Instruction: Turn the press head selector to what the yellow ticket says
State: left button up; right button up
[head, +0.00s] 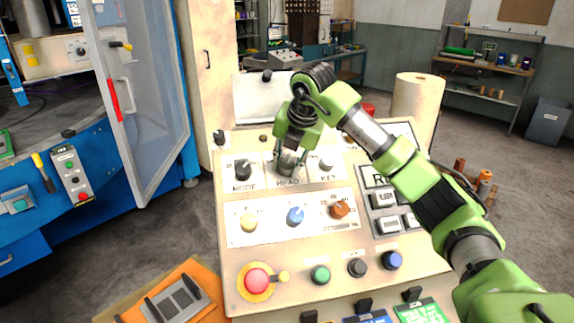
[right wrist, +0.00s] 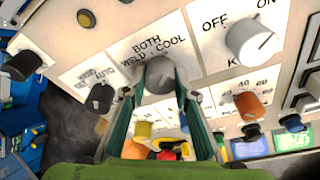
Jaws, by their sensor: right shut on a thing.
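The press head selector is a grey knob (right wrist: 159,78) on the sloping control panel, with WELD, BOTH and COOL printed around it in the right wrist view. My right gripper (head: 288,167) has come down on it from above. Its two fingers are shut on the knob's sides, and they also show in the right wrist view (right wrist: 159,88). In the head view the gripper hides most of the knob above the HEAD label. I cannot tell for sure which word the knob points at. I cannot make out a yellow ticket with readable words. My left gripper is not in view.
The MODE knob (head: 243,171) and KEY switch (head: 326,162) flank the selector closely. Below are yellow (head: 249,222), blue (head: 296,215) and orange (head: 339,209) knobs, then a red button (head: 257,281). A clear door (head: 145,100) stands open at left.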

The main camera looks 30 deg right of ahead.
jog(key=shift+r, duration=0.1)
jog(key=o, duration=1.1)
jog(key=v, duration=1.2)
